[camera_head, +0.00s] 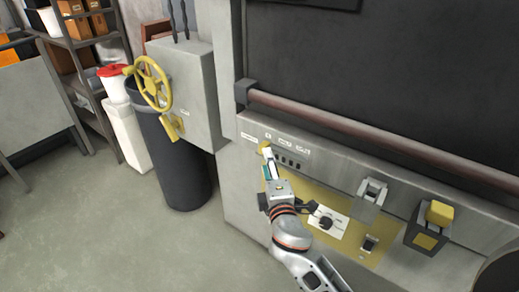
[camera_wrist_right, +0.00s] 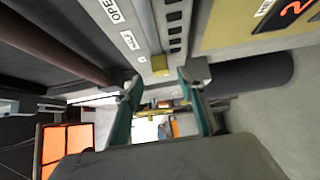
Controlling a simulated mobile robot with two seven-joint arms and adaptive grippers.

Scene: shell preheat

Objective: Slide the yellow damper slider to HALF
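The yellow damper slider (camera_head: 265,146) sits at the left end of its slotted track on the grey machine front. In the right wrist view the slider (camera_wrist_right: 160,65) is past the HALF label (camera_wrist_right: 130,40), at the end away from the OPEN label (camera_wrist_right: 112,10). My right gripper (camera_head: 268,158) is at the slider, partly covering that end of the track. In its wrist view the teal fingers (camera_wrist_right: 160,84) are spread, with the slider just beyond and between the tips; contact cannot be told. My left gripper is not in view.
A long handle bar (camera_head: 350,127) runs above the track. Right of my gripper are a black knob (camera_head: 325,222), a metal switch (camera_head: 371,192) and a yellow-topped control (camera_head: 439,214). A yellow handwheel (camera_head: 151,83) and dark bin (camera_head: 178,160) stand left. Floor there is clear.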

